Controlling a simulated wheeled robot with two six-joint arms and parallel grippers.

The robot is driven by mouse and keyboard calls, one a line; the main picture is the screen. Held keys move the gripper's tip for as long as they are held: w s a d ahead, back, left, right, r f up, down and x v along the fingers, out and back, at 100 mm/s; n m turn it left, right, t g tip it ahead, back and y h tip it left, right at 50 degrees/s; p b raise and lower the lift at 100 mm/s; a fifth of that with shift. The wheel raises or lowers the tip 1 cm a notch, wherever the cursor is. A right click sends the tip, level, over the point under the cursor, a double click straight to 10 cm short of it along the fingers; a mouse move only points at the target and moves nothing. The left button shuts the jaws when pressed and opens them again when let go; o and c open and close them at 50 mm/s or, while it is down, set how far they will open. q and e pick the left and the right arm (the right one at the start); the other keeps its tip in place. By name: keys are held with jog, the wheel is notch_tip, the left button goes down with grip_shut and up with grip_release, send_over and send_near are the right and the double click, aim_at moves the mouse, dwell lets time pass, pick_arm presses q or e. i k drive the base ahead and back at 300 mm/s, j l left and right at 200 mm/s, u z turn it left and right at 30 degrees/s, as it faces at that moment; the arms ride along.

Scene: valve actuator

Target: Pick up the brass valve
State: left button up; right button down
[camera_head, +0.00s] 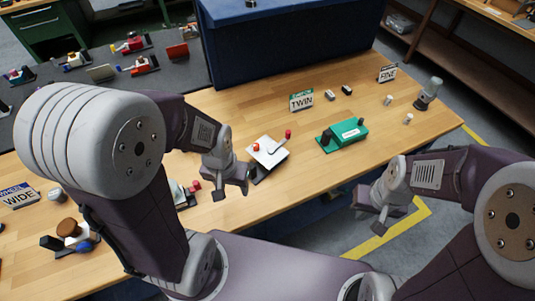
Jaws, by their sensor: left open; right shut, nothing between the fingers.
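No object shows clearly as a brass valve. A round brown knob (68,227) on a small dark and blue device at the lower left of the table is the closest in colour, but I cannot tell if it is brass. My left gripper (246,181) is open and empty above the table, just left of a white plate (268,150) with a red knob and a lever. My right gripper (376,214) is shut and empty, off the table's front edge at the right.
The wooden table (225,106) also holds a green device (343,134), a TWIN sign (301,99), a FINE sign (387,73), a WIDE sign (18,195) and a grey fitting (428,93). A blue box (290,45) stands behind. Bare wood lies right of the green device.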

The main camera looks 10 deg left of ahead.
aim_at(266, 163)
jog(key=i+l+u, duration=0.15)
jog(key=l+u, duration=0.25)
jog(key=i+l+u, duration=0.1)
jog(key=l+u, duration=0.75)
jog(key=l, duration=0.15)
